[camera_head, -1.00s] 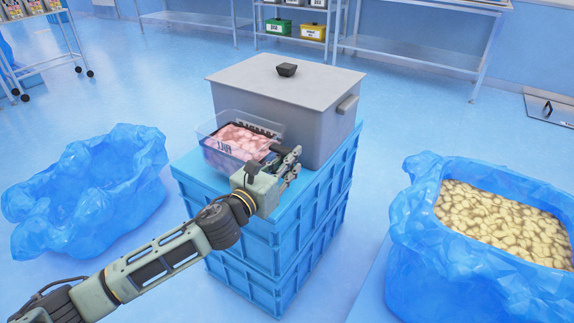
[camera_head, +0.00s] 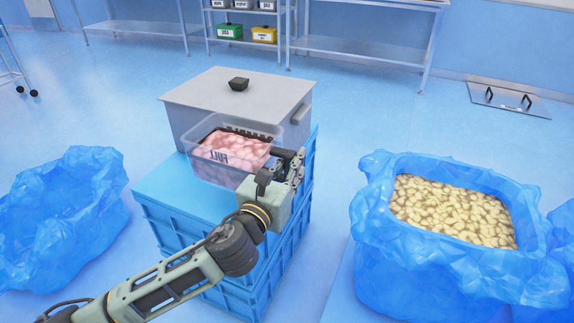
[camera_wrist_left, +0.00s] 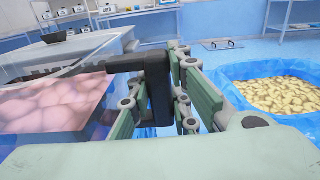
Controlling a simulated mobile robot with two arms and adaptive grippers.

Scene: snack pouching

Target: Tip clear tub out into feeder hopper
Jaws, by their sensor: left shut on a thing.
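The tub looks roughly level and raised a little above the blue crates. In the left wrist view the tub (camera_wrist_left: 88,118) is at the left, and the black handle (camera_wrist_left: 155,85) lies between the fingers of my gripper (camera_wrist_left: 180,95). No feeder hopper can be made out. My right gripper is not in view.
A grey lidded bin (camera_head: 215,95) stands on stacked blue crates (camera_head: 160,190) just behind the tub. A blue-lined bin of tan pieces (camera_head: 450,208) is at right, an empty-looking blue liner bag (camera_head: 60,220) at left. Steel racks (camera_head: 355,47) line the back. Floor between is clear.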

